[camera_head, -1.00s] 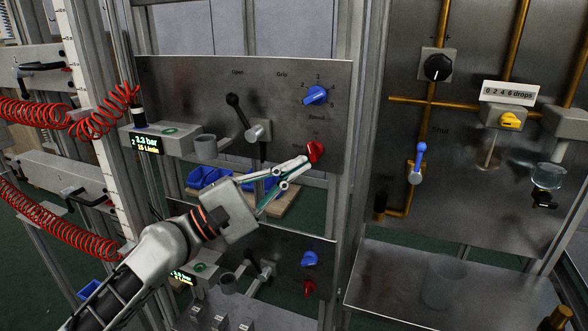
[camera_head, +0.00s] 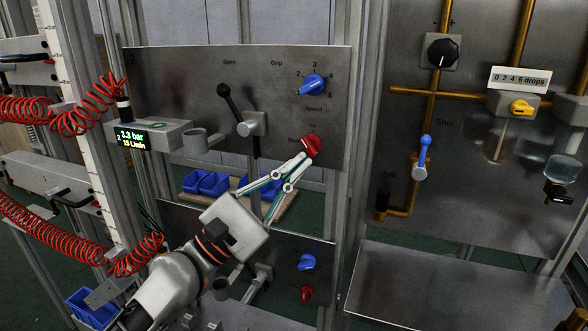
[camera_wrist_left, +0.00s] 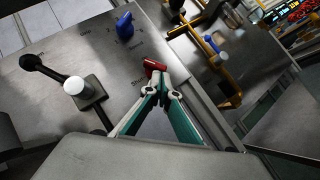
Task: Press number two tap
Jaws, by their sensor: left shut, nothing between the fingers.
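The upper steel panel (camera_head: 185,85) carries a small 2 at its top left corner. On it are a red knob (camera_head: 312,146) at the lower right, a blue knob (camera_head: 312,84) above it, and a black lever (camera_head: 238,105) with a grey round knob (camera_head: 247,128). My left gripper (camera_head: 302,160) is shut and empty. Its fingertips are right at the red knob's lower left; I cannot tell whether they touch it. In the left wrist view, the red knob (camera_wrist_left: 155,66) shows just beyond the fingertips (camera_wrist_left: 162,82). My right gripper is not in view.
A pressure display (camera_head: 130,137) reads 3.3 bar beside the panel. A second panel (camera_head: 285,245) with blue and red knobs sits below. Metal posts and another panel (camera_head: 460,205) with brass pipes stand to the right. Red coiled hoses (camera_head: 50,225) hang at the left.

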